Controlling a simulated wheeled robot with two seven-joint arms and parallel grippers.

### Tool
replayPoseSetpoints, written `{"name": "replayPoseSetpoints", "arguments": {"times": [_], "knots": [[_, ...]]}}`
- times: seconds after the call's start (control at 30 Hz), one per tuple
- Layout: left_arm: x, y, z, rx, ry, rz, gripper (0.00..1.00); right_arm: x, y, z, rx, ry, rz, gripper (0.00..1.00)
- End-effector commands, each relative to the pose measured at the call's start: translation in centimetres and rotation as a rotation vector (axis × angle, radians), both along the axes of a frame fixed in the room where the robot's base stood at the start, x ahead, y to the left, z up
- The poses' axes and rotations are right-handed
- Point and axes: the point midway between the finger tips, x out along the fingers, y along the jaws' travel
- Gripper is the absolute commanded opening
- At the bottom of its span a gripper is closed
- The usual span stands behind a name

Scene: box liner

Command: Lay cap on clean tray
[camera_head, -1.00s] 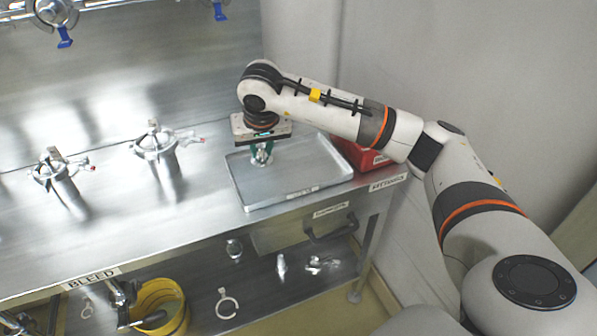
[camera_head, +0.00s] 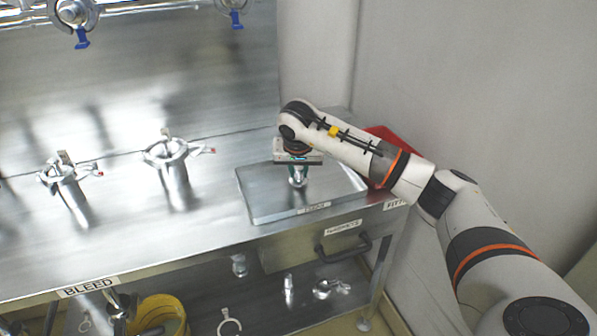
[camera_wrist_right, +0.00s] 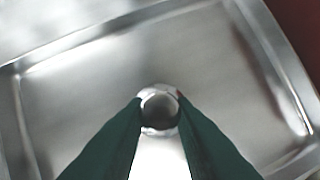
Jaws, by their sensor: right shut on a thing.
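The clean tray (camera_head: 262,205) is a shallow grey metal tray on the right end of the steel bench. It fills most of the right wrist view (camera_wrist_right: 75,85). My right gripper (camera_head: 298,172) is over the tray, pointing down. Its green fingers are shut on the cap (camera_wrist_right: 159,108), a small round shiny metal piece. The cap also shows below the gripper in the head view (camera_head: 298,181). I cannot tell whether the cap touches the tray floor. My left gripper is not in view.
Two metal pipe fittings with clamps, the nearer (camera_head: 174,175) and the farther left (camera_head: 68,190), stand on the bench left of the tray. A red bin (camera_head: 385,135) is behind my right arm. A yellow bucket (camera_head: 165,312) and loose metal parts (camera_head: 330,288) are below.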

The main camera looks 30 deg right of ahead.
Motion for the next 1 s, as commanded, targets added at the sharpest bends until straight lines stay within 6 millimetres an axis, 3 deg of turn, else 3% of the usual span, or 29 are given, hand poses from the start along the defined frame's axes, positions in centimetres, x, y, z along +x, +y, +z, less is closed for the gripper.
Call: {"name": "replayPoseSetpoints", "arguments": {"times": [0.4,0.43,0.57,0.83,1.0], "knots": [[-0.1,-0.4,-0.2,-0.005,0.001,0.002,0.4,0.0,0.0,-1.1,0.0,-0.002,-0.001,0.0],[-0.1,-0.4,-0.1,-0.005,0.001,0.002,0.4,0.0,0.0,-1.1,0.001,-0.001,0.0,0.26],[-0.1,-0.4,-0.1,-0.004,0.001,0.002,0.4,0.0,0.0,-1.1,0.001,-0.001,0.0,0.45],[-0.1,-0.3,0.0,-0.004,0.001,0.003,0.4,0.0,0.0,-0.9,0.001,-0.001,0.0,0.45],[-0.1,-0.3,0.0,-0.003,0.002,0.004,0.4,-0.3,0.3,0.6,0.0,-0.005,0.0,0.45]]}}
